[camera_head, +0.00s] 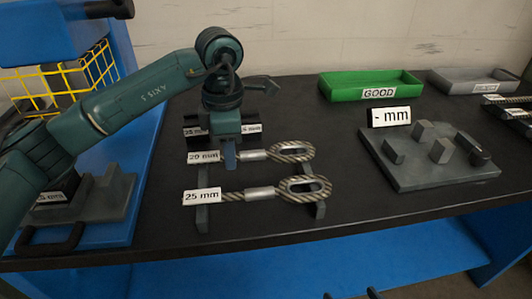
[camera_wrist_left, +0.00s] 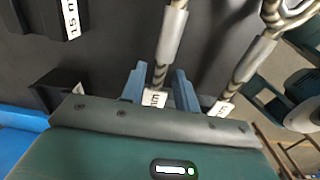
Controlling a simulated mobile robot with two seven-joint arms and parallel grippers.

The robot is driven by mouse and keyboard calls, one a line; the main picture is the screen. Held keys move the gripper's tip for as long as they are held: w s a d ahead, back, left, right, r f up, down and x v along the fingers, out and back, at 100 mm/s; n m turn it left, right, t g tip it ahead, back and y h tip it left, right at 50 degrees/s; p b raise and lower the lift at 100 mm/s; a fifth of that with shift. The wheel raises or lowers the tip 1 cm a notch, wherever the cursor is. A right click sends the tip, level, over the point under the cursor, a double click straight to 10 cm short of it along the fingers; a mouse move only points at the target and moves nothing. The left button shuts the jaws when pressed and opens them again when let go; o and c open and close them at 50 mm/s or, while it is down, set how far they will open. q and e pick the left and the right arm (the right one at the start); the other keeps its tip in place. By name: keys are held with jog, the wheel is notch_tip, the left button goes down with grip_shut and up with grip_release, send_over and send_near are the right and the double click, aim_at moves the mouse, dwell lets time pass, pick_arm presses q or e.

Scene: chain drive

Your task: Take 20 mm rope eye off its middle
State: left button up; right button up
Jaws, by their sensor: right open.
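The 20 mm rope eye (camera_head: 292,151), with its tag (camera_head: 203,157), lies level on a low rack, its loop to the right. My left gripper (camera_head: 229,160) is lowered over its rope between tag and metal sleeve. In the left wrist view the blue fingers (camera_wrist_left: 160,88) stand apart, one on each side of the rope, whose sleeve (camera_wrist_left: 172,35) shows beyond them. A small gap seems to remain beside the rope. My right gripper (camera_head: 350,294) shows only as two dark, separated tips at the bottom edge of the head view.
The 25 mm rope eye (camera_head: 305,189) lies parallel in front, close by. Dark blocks with tags (camera_head: 250,129) stand behind. A grey board with pegs (camera_head: 420,175), a "- mm" sign (camera_head: 390,117), a green GOOD tray (camera_head: 365,83) and a grey tray (camera_head: 470,77) are to the right.

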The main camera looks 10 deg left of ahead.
pick_arm(q)
grip_shut()
jog(key=shift+r, duration=0.15)
